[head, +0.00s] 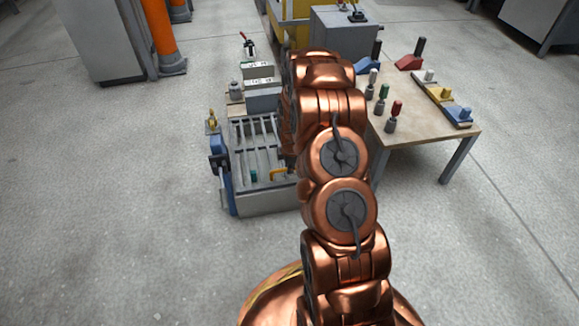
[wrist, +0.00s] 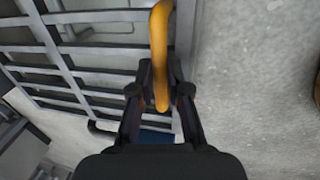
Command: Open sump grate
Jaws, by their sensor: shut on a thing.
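The sump grate (head: 251,150) is a grey barred frame on top of a low grey box, left of my arm in the head view. It looks flat there, with its right side hidden by my arm. A yellow-orange handle (head: 279,173) shows near its front right corner. In the wrist view the grate's bars (wrist: 62,68) fill the left side, and the handle (wrist: 160,40) runs down between my fingers. My gripper (wrist: 161,88) is shut on the handle, one finger on each side. The head view hides my gripper behind the arm.
A wooden table (head: 429,134) with coloured pegs and blocks stands right of my arm. A blue bracket (head: 217,145) stands at the box's left side. Grey blocks (head: 262,97) sit behind the grate. Open concrete floor lies to the left and front.

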